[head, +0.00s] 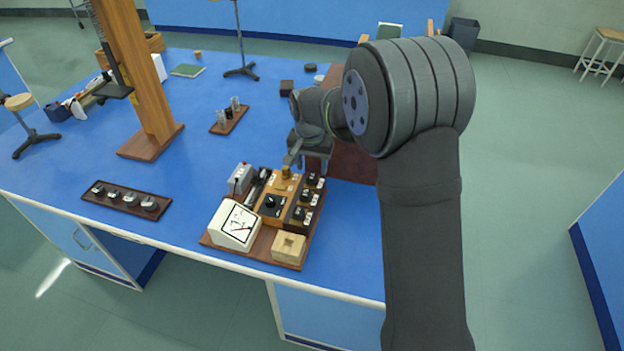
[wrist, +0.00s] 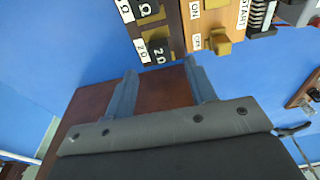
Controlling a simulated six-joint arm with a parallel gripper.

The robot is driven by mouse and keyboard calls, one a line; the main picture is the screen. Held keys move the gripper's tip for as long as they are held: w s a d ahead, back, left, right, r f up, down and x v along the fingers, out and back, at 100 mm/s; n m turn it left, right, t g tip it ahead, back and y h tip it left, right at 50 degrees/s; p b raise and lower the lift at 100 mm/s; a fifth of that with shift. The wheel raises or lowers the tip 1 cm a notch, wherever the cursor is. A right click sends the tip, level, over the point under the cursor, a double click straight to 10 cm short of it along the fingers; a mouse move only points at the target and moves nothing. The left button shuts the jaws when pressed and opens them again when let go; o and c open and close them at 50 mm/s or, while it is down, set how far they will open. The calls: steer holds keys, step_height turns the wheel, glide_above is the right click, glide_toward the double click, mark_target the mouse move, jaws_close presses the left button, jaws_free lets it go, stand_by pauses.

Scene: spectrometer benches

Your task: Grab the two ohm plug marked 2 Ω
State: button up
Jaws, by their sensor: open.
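The plug marked 2 Ω (wrist: 160,54) is a small black block in a dark wooden strip (wrist: 170,14), with a white 2 Ω label beside it. It shows just ahead of the gap between my fingers in the wrist view. In the head view the 2 Ω plug (head: 312,180) appears to be the farthest in the row of black plugs on the apparatus board. My gripper (wrist: 158,82) is open and empty, its two blue-grey fingers apart and short of the plug. In the head view my gripper (head: 307,162) hangs at the far end of the plug row.
Another plug (wrist: 147,9) sits beside it. A wooden switch block (wrist: 214,18) with a brass knob adjoins the strip. The board also carries a white meter (head: 235,225) and a pale wooden block (head: 289,247). A dark wooden strip of knobs (head: 127,199) lies left.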

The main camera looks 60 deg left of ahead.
mark_target(312, 176)
step_height(312, 176, down, 4)
steer(key=shift+a, duration=0.15)
steer(key=c, duration=1.1)
steer(key=shift+o, duration=0.2)
steer(key=shift+r, duration=0.1)
